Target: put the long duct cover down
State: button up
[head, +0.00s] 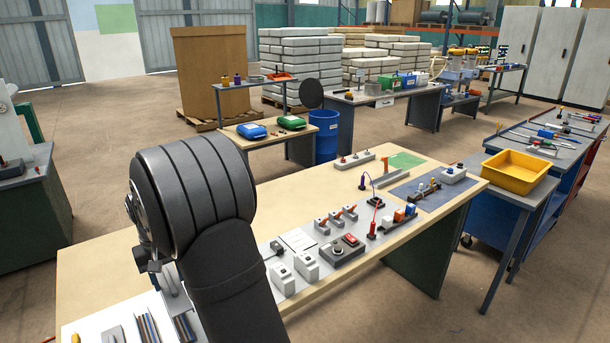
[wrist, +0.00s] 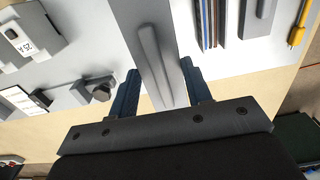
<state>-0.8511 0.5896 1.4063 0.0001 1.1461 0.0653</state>
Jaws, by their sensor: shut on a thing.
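The long duct cover (wrist: 152,45) is a long grey strip with a raised rib. In the wrist view it runs from the top edge down between the two blue fingers of my gripper (wrist: 159,80). My gripper is shut on it. The cover's near end is hidden by the gripper body. In the head view my gripper (head: 168,283) is low at the left, over the near end of the wooden table, and mostly hidden behind my arm. I cannot tell from these views whether the cover touches the surface below.
Coloured wires (wrist: 211,22), a shorter grey piece (wrist: 257,18) and a yellow-handled tool (wrist: 299,30) lie to the right of the cover. A grey-white breaker-like module (wrist: 28,38) is at the left. The wooden table (head: 100,262) has bare room left of my arm.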

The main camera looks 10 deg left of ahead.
jog(key=w+d+r, duration=0.1)
jog(key=w+d, duration=0.3)
jog(key=d, duration=0.4)
jog(key=w+d, duration=0.3)
jog(key=d, duration=0.5)
jog(key=a+f, duration=0.2)
jog(key=a, duration=0.1)
jog(key=s+a+f, duration=0.1)
jog(key=a+f, duration=0.1)
jog(key=a, duration=0.2)
jog(key=a+f, duration=0.2)
jog(key=a, duration=0.1)
jog(key=shift+s+a+f, duration=0.2)
jog(key=shift+s+a, duration=0.15)
jog(key=shift+a, duration=0.05)
jog(key=shift+f, duration=2)
jog(key=shift+f, duration=0.1)
jog(key=shift+f, duration=0.1)
jog(key=o, duration=1)
